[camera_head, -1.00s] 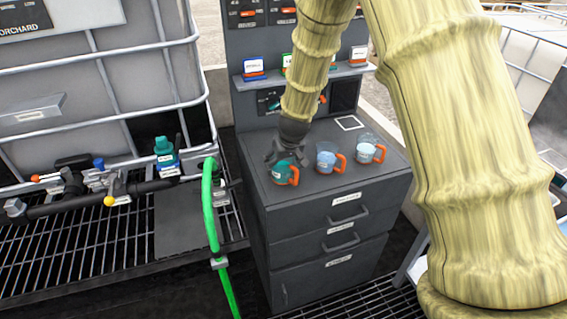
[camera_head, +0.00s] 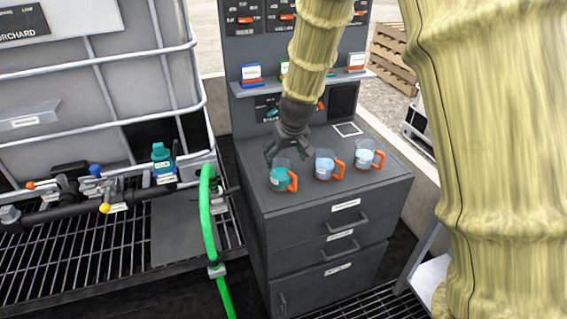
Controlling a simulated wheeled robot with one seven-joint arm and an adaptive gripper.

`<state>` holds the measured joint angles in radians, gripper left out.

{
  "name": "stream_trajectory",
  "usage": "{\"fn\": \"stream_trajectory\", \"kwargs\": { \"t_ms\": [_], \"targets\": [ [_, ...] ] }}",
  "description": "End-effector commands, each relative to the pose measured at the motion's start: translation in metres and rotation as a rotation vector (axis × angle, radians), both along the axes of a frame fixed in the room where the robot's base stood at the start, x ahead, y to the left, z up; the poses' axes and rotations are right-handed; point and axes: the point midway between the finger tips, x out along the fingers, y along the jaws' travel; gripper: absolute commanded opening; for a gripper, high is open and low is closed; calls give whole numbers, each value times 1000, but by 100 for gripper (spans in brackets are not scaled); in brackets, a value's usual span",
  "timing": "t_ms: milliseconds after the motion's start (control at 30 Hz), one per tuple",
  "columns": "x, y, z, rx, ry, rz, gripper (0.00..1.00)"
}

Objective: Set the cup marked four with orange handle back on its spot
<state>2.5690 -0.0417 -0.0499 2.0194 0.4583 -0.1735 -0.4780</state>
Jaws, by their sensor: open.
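Three clear cups with orange handles stand upright in a row on top of the grey drawer cabinet (camera_head: 340,208). The left cup (camera_head: 281,176) holds teal contents, the middle cup (camera_head: 325,164) pale blue, and the right cup (camera_head: 367,155) a paler blue. Their markings are too small to read, so I cannot tell which is four. My gripper (camera_head: 287,158) is open just above and behind the left cup, its fingers near that cup's rim. Whether they touch is unclear. A white-outlined square (camera_head: 347,129) lies bare on the cabinet top behind the cups.
A back panel with a shelf (camera_head: 300,84) of small labelled cards rises behind the cups. A tank in a white cage (camera_head: 100,75) with valves stands at left. A green hose (camera_head: 208,215) hangs by the cabinet's left side. The cabinet top's front right is clear.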

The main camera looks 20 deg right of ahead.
Motion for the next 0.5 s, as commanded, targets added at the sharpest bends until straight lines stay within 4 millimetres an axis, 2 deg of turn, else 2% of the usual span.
{"fn": "stream_trajectory", "kwargs": {
  "t_ms": [200,500],
  "targets": [
    [-9,0,22,-1,-1,1,81],
    [-14,0,34,0,1,0,81]
  ]
}}
